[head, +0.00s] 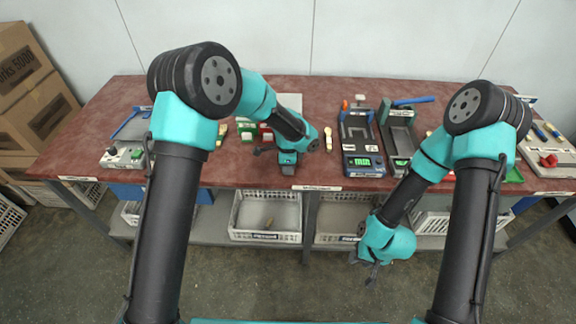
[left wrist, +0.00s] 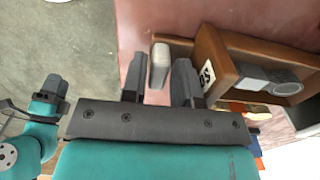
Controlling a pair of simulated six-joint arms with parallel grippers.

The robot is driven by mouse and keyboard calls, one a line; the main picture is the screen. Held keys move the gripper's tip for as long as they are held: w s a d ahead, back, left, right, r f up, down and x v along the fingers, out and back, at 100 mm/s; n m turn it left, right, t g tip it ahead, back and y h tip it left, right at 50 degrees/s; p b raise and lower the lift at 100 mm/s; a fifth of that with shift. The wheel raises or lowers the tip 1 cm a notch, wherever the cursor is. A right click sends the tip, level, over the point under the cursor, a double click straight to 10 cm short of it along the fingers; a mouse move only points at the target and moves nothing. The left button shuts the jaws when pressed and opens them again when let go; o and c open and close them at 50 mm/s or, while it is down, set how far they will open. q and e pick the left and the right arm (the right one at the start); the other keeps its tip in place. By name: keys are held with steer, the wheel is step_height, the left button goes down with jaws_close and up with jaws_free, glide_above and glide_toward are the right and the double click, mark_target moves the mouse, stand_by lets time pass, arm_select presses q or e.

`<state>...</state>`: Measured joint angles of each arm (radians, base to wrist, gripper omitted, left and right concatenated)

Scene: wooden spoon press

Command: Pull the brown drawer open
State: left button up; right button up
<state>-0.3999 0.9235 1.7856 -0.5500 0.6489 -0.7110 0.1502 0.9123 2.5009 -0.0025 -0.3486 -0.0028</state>
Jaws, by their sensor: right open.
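The brown drawer (left wrist: 212,62) shows in the left wrist view as an open-topped brown box with a white label on its side and a grey roll-like item (left wrist: 268,78) inside. In the head view I cannot make it out behind my left arm. My left gripper (left wrist: 160,80) has its two dark fingers spread, with a pale grey upright piece (left wrist: 160,65) between them, beside the drawer. A gap shows at the left finger; contact at the right finger is unclear. My left gripper (head: 287,165) is over the table's front middle. My right gripper (head: 368,272) hangs open and empty before the table.
The reddish table (head: 230,165) holds grey devices with green displays (head: 362,160) right of my left gripper. A controller box (head: 123,157) stands at the left. White baskets (head: 265,235) sit on the shelf below. Cardboard boxes (head: 35,105) stand left.

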arm_select(q)
step_height(320, 180, up, 17)
steer(key=shift+r, duration=0.15)
stand_by(0.5)
